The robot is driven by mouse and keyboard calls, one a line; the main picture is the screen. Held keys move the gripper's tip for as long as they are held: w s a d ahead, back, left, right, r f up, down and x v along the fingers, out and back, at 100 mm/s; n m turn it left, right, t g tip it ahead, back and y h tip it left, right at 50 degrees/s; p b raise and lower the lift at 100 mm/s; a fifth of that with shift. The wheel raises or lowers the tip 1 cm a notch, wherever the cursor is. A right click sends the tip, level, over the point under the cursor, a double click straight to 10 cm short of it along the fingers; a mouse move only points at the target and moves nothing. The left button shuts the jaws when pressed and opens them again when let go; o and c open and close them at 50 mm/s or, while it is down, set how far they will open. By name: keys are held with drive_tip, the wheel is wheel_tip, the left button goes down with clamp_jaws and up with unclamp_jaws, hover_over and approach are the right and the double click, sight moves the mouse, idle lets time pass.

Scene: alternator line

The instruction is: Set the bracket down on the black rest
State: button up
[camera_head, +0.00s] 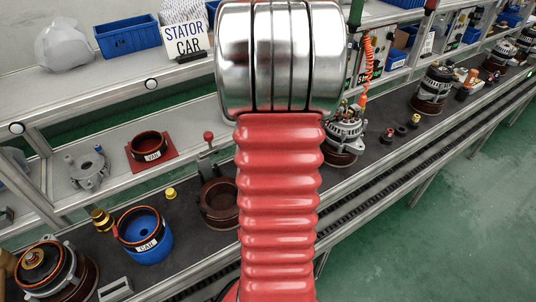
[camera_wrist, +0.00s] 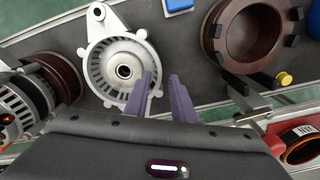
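A silver-grey bracket (camera_wrist: 120,68) with a slotted round body and lugs lies in the upper middle of the wrist view, over a dark surface. My gripper (camera_wrist: 162,86) has two purple fingers standing apart. The left finger overlaps the bracket's right edge in the picture; I cannot tell whether it touches. The right finger is clear of it. In the head view my arm hides the gripper and this bracket. I cannot make out a separate black rest; one may be hidden under the bracket.
A brown cup (camera_wrist: 212,40) stands in a dark clamp right of the bracket. An alternator (camera_wrist: 18,105) stands at the left. A red VAN holder (camera_head: 152,166) sits on the shelf. A blue CAR cup (camera_head: 146,247) and a yellow knob (camera_head: 171,193) are on the dark belt.

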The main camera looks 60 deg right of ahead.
wheel_tip(320, 180, up, 11)
idle(0.4)
idle(0.7)
drive_tip(key=w+a+r+n+t+h, duration=0.1)
drive_tip(key=w+a+r, duration=0.15)
drive_tip(key=a, duration=0.25)
drive_tip(key=w+a+r+n, duration=0.1)
drive_tip(key=w+a+n, duration=0.15)
drive_tip(key=a, duration=0.35)
drive_tip(key=s+a+n+t+y, duration=0.1)
drive_tip(key=a+n+t, duration=0.3)
drive_tip(key=a, duration=2.5)
drive_tip(key=shift+s+a+n+t, duration=0.15)
drive_tip(key=shift+s+n+t, duration=0.15)
drive_tip(key=shift+s+n, duration=0.7)
drive_tip(key=shift+w+r, duration=0.1)
drive_tip(key=shift+w, duration=0.2)
